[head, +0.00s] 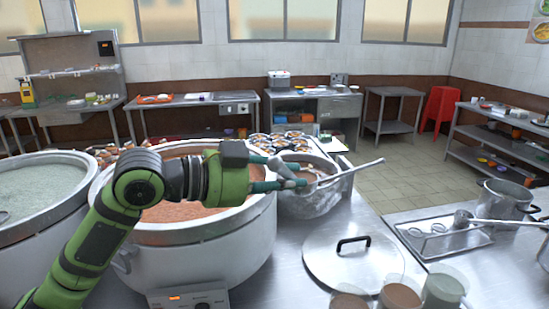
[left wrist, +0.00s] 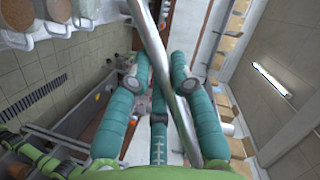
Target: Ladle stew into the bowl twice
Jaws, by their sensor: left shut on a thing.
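My left gripper (head: 298,178) is shut on the grey metal handle of a ladle (head: 358,170). The handle slants up to the right past the fingers. In the left wrist view the handle (left wrist: 160,55) runs between the fingers of my left gripper (left wrist: 162,86). The ladle's cup cannot be made out. Below and behind the gripper stands a metal pot (head: 308,206) with reddish-brown contents. A large pale stockpot (head: 210,250) of orange-brown stew (head: 185,213) stands left of it, partly hidden by my arm. I cannot tell which vessel is the bowl. My right gripper is not in view.
Another large pot (head: 25,235) holds pale congee at left. A lid (head: 325,270) lies on the counter at front, near several filled containers (head: 399,297). A tray (head: 425,250) with utensils and a small pot (head: 503,202) are at right. Several small bowls (head: 284,139) stand behind.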

